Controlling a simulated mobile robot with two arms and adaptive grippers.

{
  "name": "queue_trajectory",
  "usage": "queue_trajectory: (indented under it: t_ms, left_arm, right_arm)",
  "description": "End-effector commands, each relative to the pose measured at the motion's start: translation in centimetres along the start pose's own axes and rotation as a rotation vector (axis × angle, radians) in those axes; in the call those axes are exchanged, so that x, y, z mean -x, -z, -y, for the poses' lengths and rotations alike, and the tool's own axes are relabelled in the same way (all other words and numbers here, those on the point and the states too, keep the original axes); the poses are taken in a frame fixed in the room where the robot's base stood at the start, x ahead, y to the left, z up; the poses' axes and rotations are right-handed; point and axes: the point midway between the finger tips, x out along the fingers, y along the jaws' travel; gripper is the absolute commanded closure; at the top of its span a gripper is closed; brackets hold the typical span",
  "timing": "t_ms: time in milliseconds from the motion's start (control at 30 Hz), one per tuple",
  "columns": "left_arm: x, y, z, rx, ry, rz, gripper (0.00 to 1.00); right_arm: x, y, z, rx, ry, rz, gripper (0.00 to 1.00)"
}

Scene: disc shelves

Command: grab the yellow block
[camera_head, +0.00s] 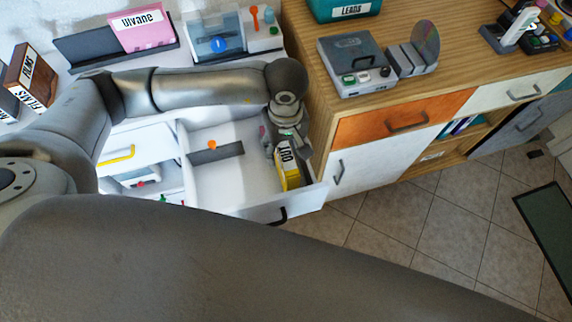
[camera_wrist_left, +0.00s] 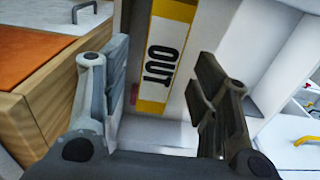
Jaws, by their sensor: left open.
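The yellow block (camera_head: 292,180) has a white label reading OUT and stands at the right side of an open white drawer (camera_head: 222,190). My left gripper (camera_head: 291,138) is over the block's far end in the head view and hides part of it. In the left wrist view the block (camera_wrist_left: 165,50) shows beyond and between the two open fingers of the left gripper (camera_wrist_left: 165,95). The fingers look apart from it, with nothing between the pads. My right gripper is not in view.
A dark strip with an orange knob (camera_head: 212,145) lies in the drawer left of the block. A wooden cabinet (camera_head: 318,95) stands close on the right, bearing a grey console (camera_head: 352,62). The drawer's front wall and black handle (camera_head: 278,216) are near the block.

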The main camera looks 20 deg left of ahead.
Motion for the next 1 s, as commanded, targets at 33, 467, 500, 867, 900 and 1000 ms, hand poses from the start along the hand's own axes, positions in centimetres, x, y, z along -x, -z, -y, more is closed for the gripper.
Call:
queue_trajectory:
  t_ms: [33, 467, 500, 867, 900, 1000]
  left_arm:
    - [-0.5, -0.1, 0.1, 0.0, 0.003, 0.002, 0.45]
    - [-5.4, -0.2, 0.0, 0.0, 0.003, 0.002, 0.45]
    - [-5.8, -0.2, 0.0, 0.0, 0.003, 0.002, 0.45]
    - [-6.3, -0.2, 0.0, -0.001, 0.0, -0.001, 0.54]
    - [-6.3, -0.2, 0.0, -0.001, 0.0, 0.0, 0.59]
    - [-6.3, -0.2, 0.0, -0.001, 0.0, 0.0, 0.72]
  right_arm:
    - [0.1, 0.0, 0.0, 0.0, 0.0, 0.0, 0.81]
    - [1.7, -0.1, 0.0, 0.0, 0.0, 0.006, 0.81]
    - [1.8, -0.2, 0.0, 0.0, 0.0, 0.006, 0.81]
    - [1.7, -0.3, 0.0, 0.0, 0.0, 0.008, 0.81]
    - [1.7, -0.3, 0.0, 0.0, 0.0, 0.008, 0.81]
    - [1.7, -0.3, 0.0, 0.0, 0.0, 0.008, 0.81]
